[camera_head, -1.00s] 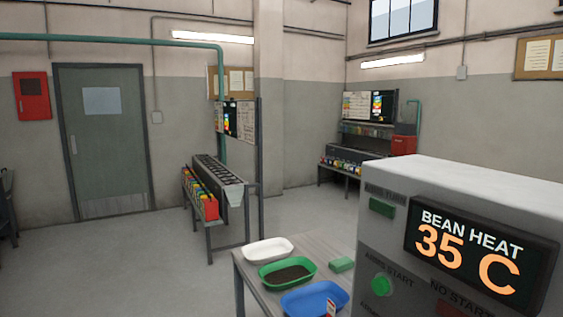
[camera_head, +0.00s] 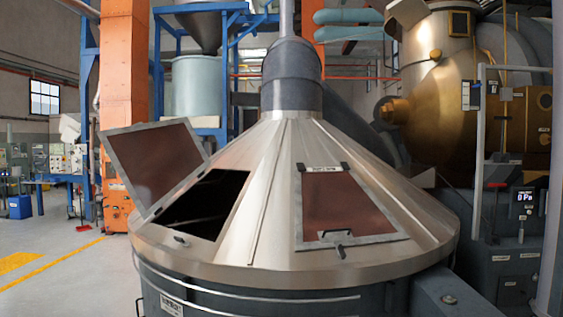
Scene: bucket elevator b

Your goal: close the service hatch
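A large machine with a conical metal lid (camera_head: 272,175) fills the middle of the head view. On its left slope a hatch door (camera_head: 155,163) with a grey frame and a reddish-brown panel stands swung open, tilted up to the left. Beside it the dark hatch opening (camera_head: 203,203) is uncovered, with a small latch (camera_head: 181,239) at its lower edge. A second hatch (camera_head: 347,205) of the same look lies flat on the front right slope and appears closed, with a handle (camera_head: 340,250) at its bottom. My gripper is not in view.
An orange column (camera_head: 124,90) and a blue frame (camera_head: 157,80) stand behind the cone. A brass-coloured vessel (camera_head: 445,75) and a panel reading 0 Pa (camera_head: 523,203) are on the right. The floor (camera_head: 70,260) at the left is mostly clear.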

